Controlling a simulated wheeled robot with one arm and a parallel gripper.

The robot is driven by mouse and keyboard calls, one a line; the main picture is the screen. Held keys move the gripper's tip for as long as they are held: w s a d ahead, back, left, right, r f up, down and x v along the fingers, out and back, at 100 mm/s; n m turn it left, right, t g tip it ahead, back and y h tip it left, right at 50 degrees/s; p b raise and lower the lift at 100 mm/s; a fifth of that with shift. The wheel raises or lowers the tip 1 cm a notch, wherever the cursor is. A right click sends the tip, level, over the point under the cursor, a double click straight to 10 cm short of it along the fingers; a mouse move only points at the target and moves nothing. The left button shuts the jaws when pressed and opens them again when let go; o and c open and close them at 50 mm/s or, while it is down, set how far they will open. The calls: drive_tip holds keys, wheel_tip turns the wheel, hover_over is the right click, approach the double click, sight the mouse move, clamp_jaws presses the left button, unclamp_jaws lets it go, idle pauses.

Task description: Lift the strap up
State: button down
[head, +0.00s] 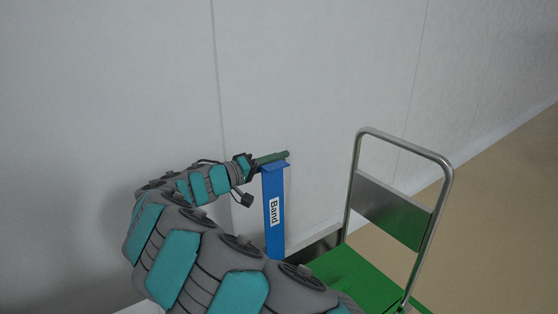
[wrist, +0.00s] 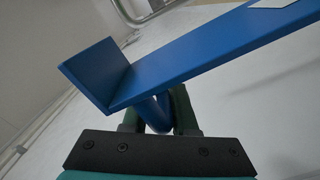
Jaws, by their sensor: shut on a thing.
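The strap is a flat blue strip (head: 273,215) with a white label reading "Band". It stands upright near the wall in the head view, with a short bent lip at its top. In the wrist view the blue strip (wrist: 200,58) runs from upper right to the bent end plate at left. My gripper (head: 272,158) is at the strap's top end. In the wrist view the dark green fingers of my gripper (wrist: 158,112) are shut on a rounded blue part under the strip. The strip hides the fingertips there.
A green platform trolley (head: 358,278) with a metal handle (head: 447,185) stands to the right of the strap, close to it. A pale wall (head: 320,80) rises behind. Tan floor (head: 500,220) is clear to the right of the trolley.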

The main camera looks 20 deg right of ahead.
drive_tip(key=c, duration=1)
unclamp_jaws()
drive_tip(key=shift+f, duration=0.55)
drive_tip(key=shift+o, duration=0.8)
drive_tip(key=shift+r, duration=0.2)
drive_tip(key=shift+r, duration=0.1)
drive_tip(key=v, duration=0.8)
drive_tip(key=shift+b, duration=0.3)
